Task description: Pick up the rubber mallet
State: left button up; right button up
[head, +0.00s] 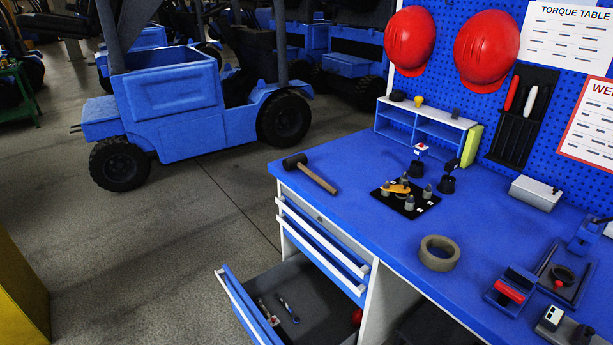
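The rubber mallet (309,173) lies on the left part of the blue workbench top (340,205) in the head view. Its black head (294,162) is toward the back left and its wooden handle points toward the front right. Nothing covers it or touches it besides the bench top. Neither of my grippers shows in the head view.
A black board with grey pegs (404,198) and a tape roll (439,252) lie right of the mallet. A blue shelf (423,127) stands at the back. An open drawer (292,300) juts out at the front left. A blue vehicle (180,110) stands on the floor beyond.

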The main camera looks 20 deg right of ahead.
aim_at(300, 161)
jog(key=i+j+u, duration=0.35)
jog(key=i+j, duration=0.2)
jog(key=i+j+u, duration=0.35)
jog(key=i+j, duration=0.3)
jog(key=i+z, duration=0.15)
jog(key=i, duration=0.4)
jog(key=i+j+z, duration=0.15)
jog(key=i, duration=0.4)
jog(key=i+j+z, duration=0.15)
jog(key=i, duration=0.4)
jog(key=i+j+z, duration=0.15)
jog(key=i, duration=0.35)
jog(key=i+l+z, duration=0.1)
jog(key=i+z, duration=0.15)
jog(key=z, duration=0.2)
jog(key=i+z, duration=0.25)
jog(key=z, duration=0.15)
jog(key=i+j+z, duration=0.1)
jog(key=i+z, duration=0.15)
jog(key=z, duration=0.2)
jog(key=i+j+z, duration=0.2)
jog(key=z, duration=0.2)
jog(key=i+j+z, duration=0.2)
jog(key=z, duration=0.25)
